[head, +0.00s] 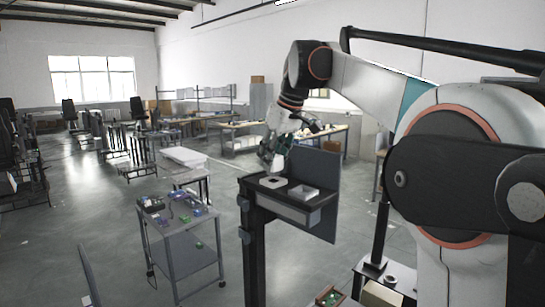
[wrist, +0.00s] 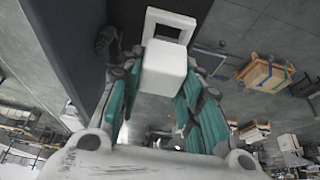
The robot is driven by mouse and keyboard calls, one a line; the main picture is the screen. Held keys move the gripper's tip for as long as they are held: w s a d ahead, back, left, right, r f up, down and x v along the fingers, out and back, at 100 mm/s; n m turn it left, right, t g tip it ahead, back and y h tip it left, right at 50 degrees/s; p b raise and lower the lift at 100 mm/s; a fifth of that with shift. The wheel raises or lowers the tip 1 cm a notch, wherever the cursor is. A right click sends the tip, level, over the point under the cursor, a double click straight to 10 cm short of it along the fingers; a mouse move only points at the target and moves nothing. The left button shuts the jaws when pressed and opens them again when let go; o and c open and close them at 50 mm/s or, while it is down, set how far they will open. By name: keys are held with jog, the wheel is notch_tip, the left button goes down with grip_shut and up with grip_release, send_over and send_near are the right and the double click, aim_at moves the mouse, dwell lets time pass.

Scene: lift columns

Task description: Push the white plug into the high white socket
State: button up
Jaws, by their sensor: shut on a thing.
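My gripper (head: 275,156) is over the raised dark stand on the column in the head view. In the wrist view its teal-padded fingers (wrist: 160,88) are shut on the white plug (wrist: 165,65), a plain block. The high white socket (wrist: 186,22), a square frame with a dark opening, shows just past the plug's far end. The plug hides the socket's near edge, and I cannot tell if they touch. In the head view the socket (head: 273,183) lies flat on the stand's top, below the gripper; the plug is too small to make out.
The dark stand (head: 262,204) has an upright back panel (head: 316,172). A pale open tray (head: 303,193) sits right of the socket. A grey cart (head: 181,236) with small coloured items stands to the left. Open floor lies between the cart and the column.

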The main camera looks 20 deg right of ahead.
jog(key=shift+f+b, duration=0.6)
jog(key=shift+f, duration=0.55)
dwell(0.4)
jog(key=o, duration=1.6)
jog(key=shift+o, duration=0.2)
jog(key=shift+r, duration=0.1)
jog(key=shift+r+p, duration=2.85)
jog(key=shift+r, duration=0.65)
jog(key=shift+f, duration=0.1)
